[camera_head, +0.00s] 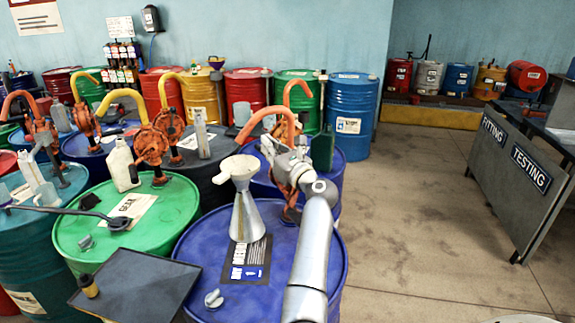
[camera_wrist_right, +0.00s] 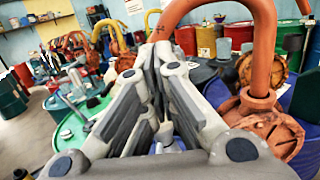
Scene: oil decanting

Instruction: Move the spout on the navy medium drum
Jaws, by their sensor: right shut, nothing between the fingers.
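An orange curved spout (camera_head: 262,118) rises from a red-orange hand pump on a blue drum (camera_head: 330,170) and arches left, its free end near a pale funnel (camera_head: 240,168). The spout also fills the top of the right wrist view (camera_wrist_right: 222,12), with its pump body (camera_wrist_right: 268,125) on the right. My right gripper (camera_head: 283,160) is in front of the pump and hides part of it. In the right wrist view its fingers (camera_wrist_right: 163,52) are together and empty, beside the spout's lower left end; whether they touch it I cannot tell. My left gripper is not in view.
A blue drum (camera_head: 190,250) in front carries the metal cone under the funnel, a label and a grey cap (camera_head: 213,299). A green drum (camera_head: 75,235) stands left, with a dark tray (camera_head: 135,285) at the front.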

